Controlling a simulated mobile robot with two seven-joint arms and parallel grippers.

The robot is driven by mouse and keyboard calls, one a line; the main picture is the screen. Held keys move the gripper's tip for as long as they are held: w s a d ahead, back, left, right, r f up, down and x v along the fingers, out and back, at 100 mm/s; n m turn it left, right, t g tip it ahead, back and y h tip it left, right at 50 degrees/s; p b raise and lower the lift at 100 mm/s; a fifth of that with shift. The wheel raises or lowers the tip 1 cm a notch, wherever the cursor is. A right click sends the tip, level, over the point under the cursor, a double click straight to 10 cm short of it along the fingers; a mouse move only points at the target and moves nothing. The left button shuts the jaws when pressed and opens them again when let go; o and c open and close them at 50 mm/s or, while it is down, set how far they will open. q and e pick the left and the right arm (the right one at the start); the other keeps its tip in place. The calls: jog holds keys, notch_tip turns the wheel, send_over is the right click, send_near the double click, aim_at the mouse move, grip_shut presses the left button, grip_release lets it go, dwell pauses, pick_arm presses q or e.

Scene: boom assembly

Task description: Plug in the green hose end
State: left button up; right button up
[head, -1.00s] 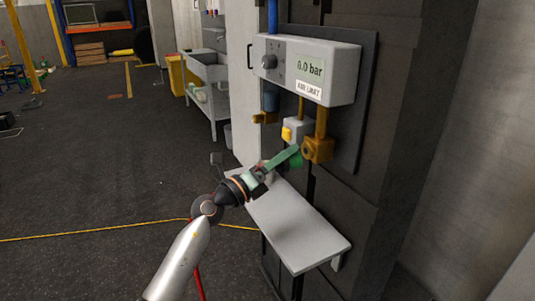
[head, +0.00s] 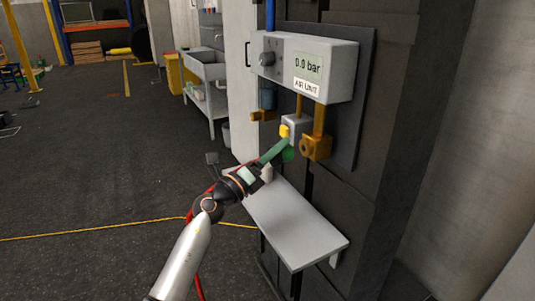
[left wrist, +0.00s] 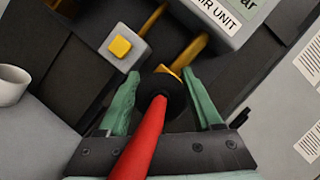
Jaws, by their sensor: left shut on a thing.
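My left gripper (head: 285,150) has green fingers and is in front of the air unit, just left of the right brass fitting (head: 316,147). In the left wrist view the gripper (left wrist: 160,95) is shut around a red hose (left wrist: 140,145) with a black end (left wrist: 162,92). The black end points toward the brass fitting and overlaps it; I cannot tell whether they touch. No green shows on the hose itself. The air unit (head: 345,65) reads 0.0 bar. My right gripper is not in view.
A grey box with a yellow button (head: 285,131) is close beside the gripper, left of the fitting. Another brass fitting (head: 262,116) is further left. A grey shelf (head: 295,228) juts out below. A white round thing (left wrist: 12,88) shows at the left wrist view's edge.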

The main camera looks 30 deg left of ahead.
aim_at(286, 147)
pick_arm(q)
jog(key=shift+w+d, duration=0.4)
jog(key=shift+w, duration=0.35)
jog(key=shift+w+d+b, duration=0.3)
jog(key=shift+w+d, duration=0.1)
jog(key=shift+w, duration=0.25)
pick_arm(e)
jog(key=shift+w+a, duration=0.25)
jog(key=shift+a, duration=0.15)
pick_arm(q)
jog(key=shift+r, duration=0.1)
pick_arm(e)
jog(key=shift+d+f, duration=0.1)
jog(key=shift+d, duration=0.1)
pick_arm(q)
jog(key=shift+p, duration=0.3)
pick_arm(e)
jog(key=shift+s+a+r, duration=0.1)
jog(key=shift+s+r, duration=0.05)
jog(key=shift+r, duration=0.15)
pick_arm(q)
jog(key=shift+w+d, duration=0.2)
jog(key=shift+w, duration=0.15)
dwell(0.5)
jog(key=o, duration=1.3)
